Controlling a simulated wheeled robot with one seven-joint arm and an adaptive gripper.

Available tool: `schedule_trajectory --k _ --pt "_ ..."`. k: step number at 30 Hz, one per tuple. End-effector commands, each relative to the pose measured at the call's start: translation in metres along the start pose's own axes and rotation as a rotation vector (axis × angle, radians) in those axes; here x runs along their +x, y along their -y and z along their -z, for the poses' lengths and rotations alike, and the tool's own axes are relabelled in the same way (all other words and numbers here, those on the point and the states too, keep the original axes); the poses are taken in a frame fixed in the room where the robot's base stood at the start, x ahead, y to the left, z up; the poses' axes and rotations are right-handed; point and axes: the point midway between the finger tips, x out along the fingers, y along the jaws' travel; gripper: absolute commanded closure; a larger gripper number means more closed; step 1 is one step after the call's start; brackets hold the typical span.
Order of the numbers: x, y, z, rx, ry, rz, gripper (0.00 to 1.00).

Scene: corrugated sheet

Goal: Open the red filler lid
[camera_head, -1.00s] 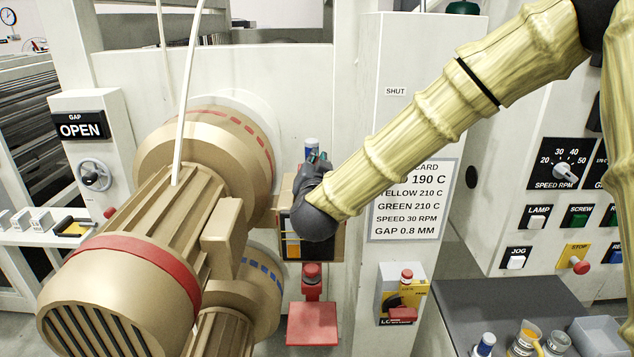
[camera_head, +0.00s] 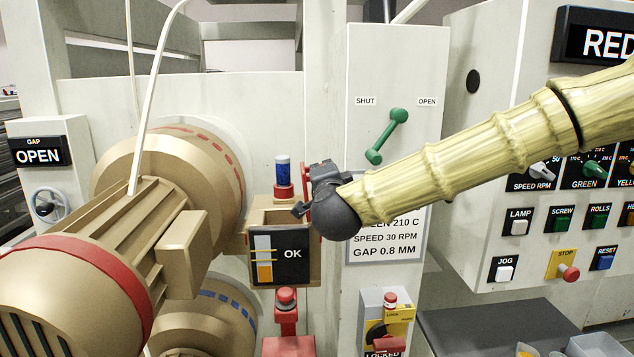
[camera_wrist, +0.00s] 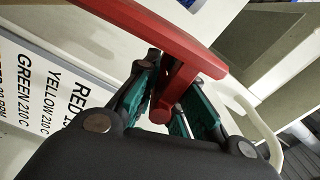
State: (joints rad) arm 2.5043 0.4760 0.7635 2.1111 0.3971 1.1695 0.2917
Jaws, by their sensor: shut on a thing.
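The red filler lid (camera_head: 306,180) shows edge-on as an upright red strip at the right side of the tan filler box (camera_head: 260,217). The box top looks uncovered. My gripper (camera_head: 314,188) is beside the lid, right of the box. In the wrist view the lid (camera_wrist: 150,22) is a red slab with a red peg-like handle (camera_wrist: 178,92). My gripper (camera_wrist: 168,104) is shut on that handle, with its green-lined fingers on either side. The fingertips are partly hidden in the head view.
A blue cylinder on a red base (camera_head: 283,175) stands behind the box. A green lever (camera_head: 387,137) is on the cabinet to the right. The large tan motor (camera_head: 150,240) crowds the left.

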Motion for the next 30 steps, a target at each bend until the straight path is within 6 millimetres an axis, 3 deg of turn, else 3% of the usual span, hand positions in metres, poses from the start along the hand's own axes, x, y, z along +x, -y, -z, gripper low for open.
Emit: schedule_trajectory --k 20,21,23,30 --pt "0.0001 -0.0033 0.0051 0.058 0.0 0.0 1.0" --pt "0.0001 -0.0033 0.0051 0.058 0.0 0.0 0.82" --pt "0.0001 -0.0033 0.0051 0.058 0.0 0.0 0.71" --pt "-0.0066 -0.0032 0.0049 0.057 0.0 0.0 0.65"
